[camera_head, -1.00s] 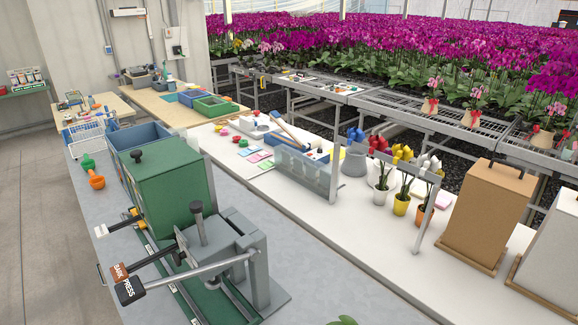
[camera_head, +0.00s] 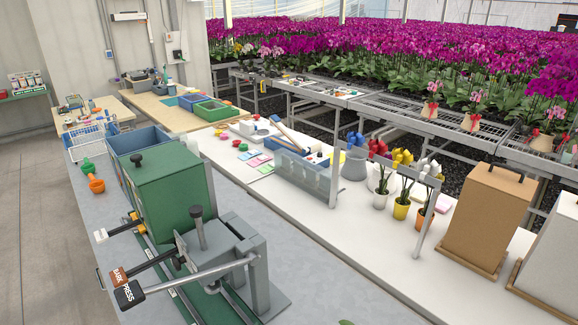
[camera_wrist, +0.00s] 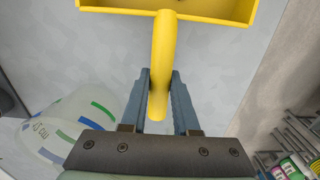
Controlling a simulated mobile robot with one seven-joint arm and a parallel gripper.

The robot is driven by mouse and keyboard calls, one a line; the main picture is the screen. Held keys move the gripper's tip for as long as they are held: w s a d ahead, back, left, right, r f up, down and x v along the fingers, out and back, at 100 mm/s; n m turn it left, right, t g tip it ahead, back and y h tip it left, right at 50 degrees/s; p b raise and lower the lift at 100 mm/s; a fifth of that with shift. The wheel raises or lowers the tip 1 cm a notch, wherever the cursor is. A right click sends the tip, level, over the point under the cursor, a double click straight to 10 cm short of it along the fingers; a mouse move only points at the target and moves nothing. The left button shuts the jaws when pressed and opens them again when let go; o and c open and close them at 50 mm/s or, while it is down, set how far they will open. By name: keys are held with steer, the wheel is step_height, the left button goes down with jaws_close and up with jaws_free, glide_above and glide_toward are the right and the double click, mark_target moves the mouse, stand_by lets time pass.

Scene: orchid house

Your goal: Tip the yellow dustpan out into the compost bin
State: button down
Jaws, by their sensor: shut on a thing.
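The yellow dustpan (camera_wrist: 162,60) is in the wrist view, its pan at the top edge and its handle pointing down towards me. My gripper (camera_wrist: 160,78) is shut on the handle, one blue-grey finger on each side. Only the near part of the pan shows, so its contents cannot be told. Neither the dustpan nor my gripper shows in the head view. No bin marked as compost can be made out in either view.
A green bark press (camera_head: 172,195) stands on the grey bench, with a blue bin (camera_head: 128,142) behind it. Potted orchids and a tan box (camera_head: 487,215) stand on the white bench. A translucent striped container (camera_wrist: 75,125) is low left in the wrist view.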

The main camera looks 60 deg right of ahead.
steer(key=shift+r+p, duration=2.55)
steer(key=shift+p, duration=0.05)
